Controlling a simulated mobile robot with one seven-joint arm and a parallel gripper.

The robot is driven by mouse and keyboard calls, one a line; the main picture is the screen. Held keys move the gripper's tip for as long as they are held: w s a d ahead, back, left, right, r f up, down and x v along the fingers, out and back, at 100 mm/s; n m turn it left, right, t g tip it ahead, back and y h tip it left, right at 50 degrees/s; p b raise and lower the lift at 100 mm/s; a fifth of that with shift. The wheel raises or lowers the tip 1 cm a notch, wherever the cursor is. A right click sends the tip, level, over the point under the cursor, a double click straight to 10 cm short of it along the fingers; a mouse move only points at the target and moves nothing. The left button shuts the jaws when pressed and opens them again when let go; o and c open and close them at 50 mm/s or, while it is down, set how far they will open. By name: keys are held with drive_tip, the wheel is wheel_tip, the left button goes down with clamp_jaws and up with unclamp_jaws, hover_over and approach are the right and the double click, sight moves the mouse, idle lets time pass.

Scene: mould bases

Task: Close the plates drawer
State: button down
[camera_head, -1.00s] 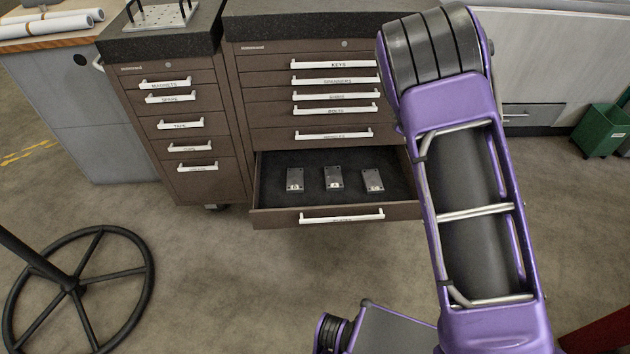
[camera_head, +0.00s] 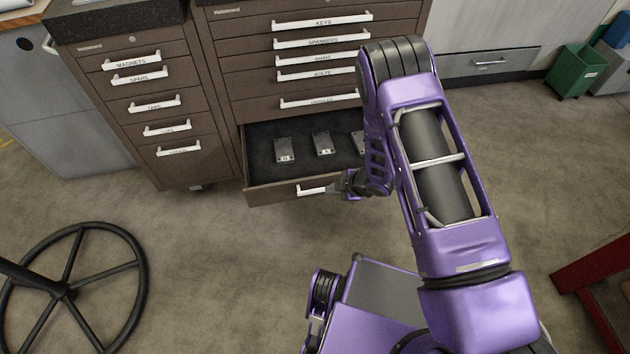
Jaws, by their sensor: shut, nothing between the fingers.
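The plates drawer (camera_head: 268,192) is the lowest drawer of the brown cabinet on the right, and it stands pulled out. Its dark-lined inside holds three small metal blocks (camera_head: 323,143), the right one partly behind my arm. Its white handle (camera_head: 312,190) is on the front face, with its right part hidden by my gripper. My gripper (camera_head: 338,188) is shut and empty, at the drawer front by the handle. I cannot tell whether it touches the handle or the front.
A narrower brown cabinet (camera_head: 150,120) with closed drawers stands to the left. The other drawers of the right cabinet (camera_head: 225,60) are closed. A black wheel-shaped base (camera_head: 140,262) stands on the floor at the left. A green bin (camera_head: 577,72) and red frame (camera_head: 590,270) are at the right.

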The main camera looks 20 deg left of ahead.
sight(316, 190)
drive_tip(key=w+a+f, duration=0.1)
drive_tip(key=a+f, duration=0.1)
drive_tip(key=w+a+f+b, duration=0.1)
drive_tip(key=w+a+f, duration=0.1)
drive_tip(key=w+a+f+b, duration=0.1)
drive_tip(key=a+f, duration=0.1)
drive_tip(key=shift+w+a+f, duration=0.1)
drive_tip(key=shift+w+f, duration=0.05)
drive_tip(key=shift+f, duration=0.15)
drive_tip(key=shift+w+a, duration=0.3)
drive_tip(key=shift+w, duration=0.15)
drive_tip(key=shift+w+r, duration=0.1)
